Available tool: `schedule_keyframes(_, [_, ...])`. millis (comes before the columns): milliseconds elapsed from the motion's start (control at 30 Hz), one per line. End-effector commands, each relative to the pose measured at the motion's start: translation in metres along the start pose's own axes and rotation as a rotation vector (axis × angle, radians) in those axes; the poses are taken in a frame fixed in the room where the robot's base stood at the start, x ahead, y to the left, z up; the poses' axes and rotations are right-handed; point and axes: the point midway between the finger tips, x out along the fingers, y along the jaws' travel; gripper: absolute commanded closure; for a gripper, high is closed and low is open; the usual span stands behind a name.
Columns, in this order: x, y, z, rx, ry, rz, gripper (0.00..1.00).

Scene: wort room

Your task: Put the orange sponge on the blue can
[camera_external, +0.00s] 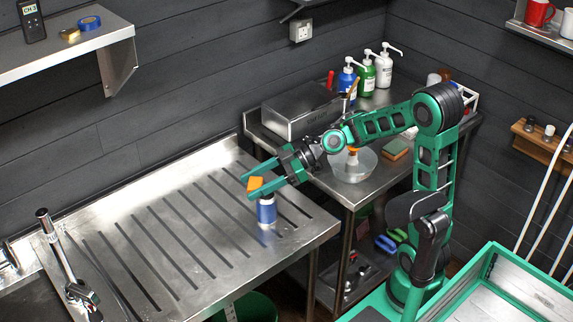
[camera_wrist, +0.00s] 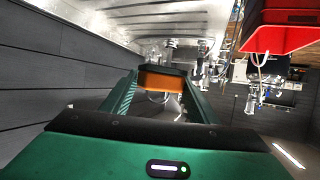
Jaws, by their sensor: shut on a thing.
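The orange sponge (camera_external: 255,184) is held between the fingers of my gripper (camera_external: 256,187), over the grooved steel drainboard. The sponge also shows as an orange block between the fingertips in the wrist view (camera_wrist: 162,81). The blue can (camera_external: 266,210) stands upright on the drainboard near its right end, directly below the gripper's fingers. The sponge is at the height of the can's top, slightly to its left in the external view. I cannot tell whether the sponge touches the can. A finger hides part of the can's top.
The ribbed steel drainboard (camera_external: 150,225) is mostly clear, with a faucet (camera_external: 60,255) at its left. A side table carries a steel box (camera_external: 300,108), a clear bowl (camera_external: 353,165) and pump bottles (camera_external: 366,74). A wall shelf (camera_external: 60,50) hangs upper left.

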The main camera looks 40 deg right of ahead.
Motion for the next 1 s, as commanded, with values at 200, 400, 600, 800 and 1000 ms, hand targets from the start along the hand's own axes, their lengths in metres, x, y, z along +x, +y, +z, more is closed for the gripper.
schedule_keyframes(200, [-0.006, 0.009, 0.011, -0.004, -0.001, -0.025, 0.67])
schedule_keyframes(400, [-0.013, 0.045, 0.041, -0.003, -0.001, -0.024, 0.67])
schedule_keyframes(600, [-0.021, 0.077, 0.068, -0.004, 0.0, -0.024, 0.67])
schedule_keyframes(800, [-0.024, 0.094, 0.081, -0.008, 0.0, -0.024, 0.67])
schedule_keyframes(1000, [-0.018, 0.096, 0.099, -0.004, -0.001, -0.026, 0.67])
